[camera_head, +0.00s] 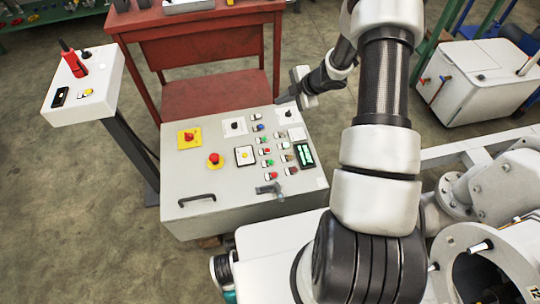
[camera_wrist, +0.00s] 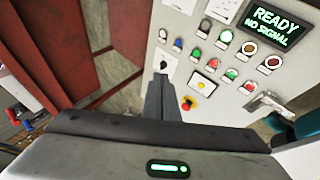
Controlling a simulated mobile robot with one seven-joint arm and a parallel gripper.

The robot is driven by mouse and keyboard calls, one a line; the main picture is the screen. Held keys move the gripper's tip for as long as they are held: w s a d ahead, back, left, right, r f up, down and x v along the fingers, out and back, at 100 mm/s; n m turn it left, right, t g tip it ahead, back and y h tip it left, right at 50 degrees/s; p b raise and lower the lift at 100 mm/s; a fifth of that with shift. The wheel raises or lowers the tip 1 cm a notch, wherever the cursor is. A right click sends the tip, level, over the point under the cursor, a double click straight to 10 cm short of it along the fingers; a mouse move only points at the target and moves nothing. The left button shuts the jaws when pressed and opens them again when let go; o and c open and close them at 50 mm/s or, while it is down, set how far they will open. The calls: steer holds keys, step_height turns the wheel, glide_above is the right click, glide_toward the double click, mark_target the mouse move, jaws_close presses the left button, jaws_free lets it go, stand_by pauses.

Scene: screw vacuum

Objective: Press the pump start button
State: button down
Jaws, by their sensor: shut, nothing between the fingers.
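The grey control panel (camera_head: 222,177) carries several small coloured buttons, among them a green one (camera_head: 264,140), a red one (camera_head: 267,151) and a blue one (camera_head: 260,127). The wrist view also shows a green button (camera_wrist: 225,36), a blue button (camera_wrist: 178,43) and a red button (camera_wrist: 218,63). Their labels are too small to read, so I cannot tell which is pump start. My gripper (camera_head: 279,101) is shut and empty near the panel's far edge. Its closed fingers (camera_wrist: 161,78) show in the wrist view. I cannot see them touching any button.
A lit display (camera_wrist: 275,25) reads READY NO SIGNAL. A red mushroom button (camera_head: 214,159) and a yellow plate (camera_head: 189,138) sit on the panel's left. A lever handle (camera_head: 269,189) juts from its front. A red table (camera_head: 215,95) stands behind; a white pedestal box (camera_head: 87,85) stands left.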

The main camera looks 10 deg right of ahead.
mark_target(271, 162)
steer(key=s+a+f+n+g+y+p, duration=0.1)
steer(key=s+a+f+n+g+y, duration=0.2)
steer(key=s+f, duration=0.6)
steer(key=shift+s+a+f+y, duration=0.25)
steer(key=shift+a+f+y, duration=0.15)
steer(key=shift+a, duration=0.5)
steer(key=shift+f, duration=0.1)
step_height(271, 162, down, 9)
steer(key=b, duration=0.6)
steer(key=shift+r, duration=0.2)
steer(key=shift+f+b, duration=0.15)
steer(key=shift+b, duration=0.2)
stand_by(0.4)
steer(key=shift+f+b, duration=0.25)
steer(key=shift+b, duration=0.05)
